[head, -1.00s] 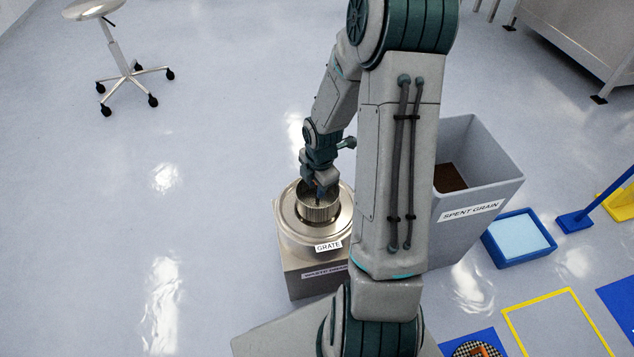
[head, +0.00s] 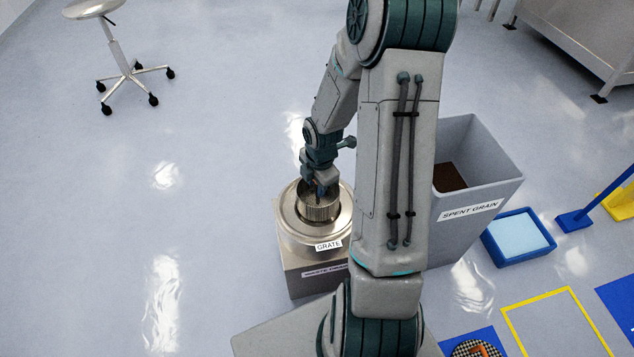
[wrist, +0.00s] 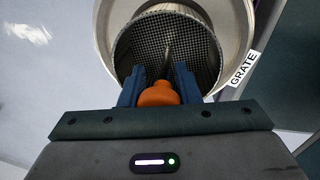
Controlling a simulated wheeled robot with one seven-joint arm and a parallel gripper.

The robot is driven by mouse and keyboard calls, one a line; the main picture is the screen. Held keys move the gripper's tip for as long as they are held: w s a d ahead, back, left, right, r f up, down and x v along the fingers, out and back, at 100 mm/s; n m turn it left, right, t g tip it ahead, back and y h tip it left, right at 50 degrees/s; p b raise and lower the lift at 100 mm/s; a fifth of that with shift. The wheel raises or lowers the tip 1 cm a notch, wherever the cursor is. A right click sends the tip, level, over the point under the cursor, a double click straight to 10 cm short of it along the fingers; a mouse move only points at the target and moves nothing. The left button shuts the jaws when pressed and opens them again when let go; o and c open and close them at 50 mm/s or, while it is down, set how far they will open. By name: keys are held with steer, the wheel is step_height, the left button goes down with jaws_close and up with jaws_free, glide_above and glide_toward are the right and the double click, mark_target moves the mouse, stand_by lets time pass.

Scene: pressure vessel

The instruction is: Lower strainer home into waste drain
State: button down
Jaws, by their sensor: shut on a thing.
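The strainer (head: 318,208) is a grey, ribbed metal basket at the round opening of the waste drain (head: 307,262). In the wrist view its mesh inside (wrist: 168,40) shows within the pale drain ring (wrist: 240,22). My gripper (head: 321,190) is above the basket, pointing down, with its blue fingers shut on the orange knob (wrist: 159,94) of the strainer. The basket's upper wall stands in view above the opening; how deep its lower part sits is hidden.
A GRATE label (head: 328,246) is on the drain's front rim. The grey spent grain bin (head: 478,180) stands close on the right, partly behind my arm. A blue tray (head: 519,238) lies farther right. A stool (head: 125,65) stands back left; the left floor is clear.

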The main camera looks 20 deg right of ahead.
mark_target(317, 203)
steer(key=shift+f+b, duration=3.8)
steer(key=shift+f, duration=1.8)
steer(key=c, duration=1)
jaws_free()
steer(key=shift+r, duration=0.15)
steer(key=r+p, duration=0.2)
steer(key=r, duration=0.2)
steer(key=s+r+p, duration=0.1)
steer(key=r+p, duration=0.2)
steer(key=r, duration=0.2)
steer(key=r+p, duration=0.3)
steer(key=r, duration=0.1)
steer(key=shift+s+d+r, duration=0.15)
steer(key=shift+s+r, duration=0.1)
steer(key=shift+r, duration=0.05)
